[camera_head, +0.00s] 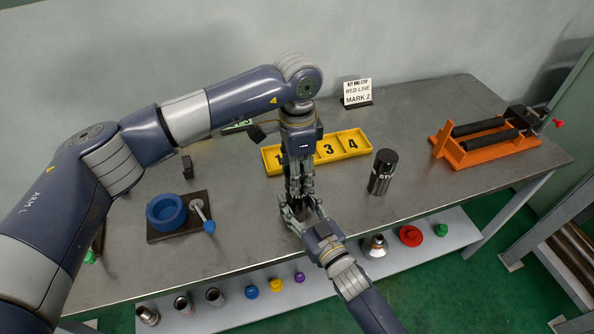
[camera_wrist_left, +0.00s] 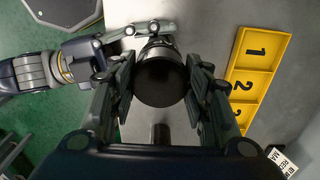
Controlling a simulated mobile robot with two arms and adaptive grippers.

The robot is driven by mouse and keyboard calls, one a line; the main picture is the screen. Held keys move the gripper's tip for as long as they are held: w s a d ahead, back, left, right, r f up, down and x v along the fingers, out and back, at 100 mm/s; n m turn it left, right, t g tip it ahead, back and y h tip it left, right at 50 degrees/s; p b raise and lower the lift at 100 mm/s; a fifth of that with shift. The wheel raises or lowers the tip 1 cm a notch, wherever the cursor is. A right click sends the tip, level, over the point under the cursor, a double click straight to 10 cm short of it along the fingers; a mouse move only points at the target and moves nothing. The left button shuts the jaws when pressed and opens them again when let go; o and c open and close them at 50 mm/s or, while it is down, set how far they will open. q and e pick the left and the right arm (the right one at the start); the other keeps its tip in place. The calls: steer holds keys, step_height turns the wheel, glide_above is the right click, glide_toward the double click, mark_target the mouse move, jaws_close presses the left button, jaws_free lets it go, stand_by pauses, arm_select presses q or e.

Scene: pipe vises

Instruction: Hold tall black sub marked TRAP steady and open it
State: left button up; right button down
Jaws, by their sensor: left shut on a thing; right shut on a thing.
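A black cylindrical sub (camera_wrist_left: 160,82) stands between the fingers of my left gripper in the left wrist view, seen from its top end. My left gripper (camera_head: 299,192) reaches down from above and is shut on it. My right gripper (camera_head: 303,216) comes in from the front, low down, and is shut on the lower part of the same sub; its fingers also show in the left wrist view (camera_wrist_left: 150,30). The fingers hide most of the sub in the head view, and no TRAP marking is readable.
Another black sub (camera_head: 381,175) with partly legible white lettering stands to the right. A yellow numbered tray (camera_head: 350,143) lies behind the grippers. An orange roller vise (camera_head: 487,150) is at the right. A blue ring (camera_head: 166,212) sits on a dark board at the left. A sign (camera_head: 357,92) stands behind.

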arm_select(q)
steer(key=o, duration=1.2)
steer(key=shift+c, duration=0.2)
